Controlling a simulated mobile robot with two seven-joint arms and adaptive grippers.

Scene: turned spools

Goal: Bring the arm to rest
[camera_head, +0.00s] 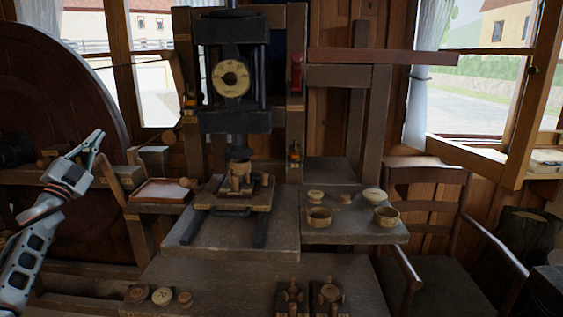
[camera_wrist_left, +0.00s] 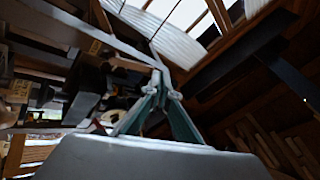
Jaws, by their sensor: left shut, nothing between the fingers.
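My left gripper (camera_head: 95,140) is at the left of the head view, raised in front of the large dark wheel. Its fingers point up and a little to the right, and it holds nothing. In the left wrist view its green-sided fingers (camera_wrist_left: 157,82) come together at the tips, shut on nothing. The gripper is apart from the bench and the things on it. My right gripper is not in view.
A press with a round dial (camera_head: 231,79) stands mid-bench, a turned wooden piece (camera_head: 240,180) under it. Bowls (camera_head: 387,216) sit on the right board. Discs (camera_head: 162,296) and wooden fixtures (camera_head: 328,296) lie in front. A tray (camera_head: 162,191) is right of my gripper.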

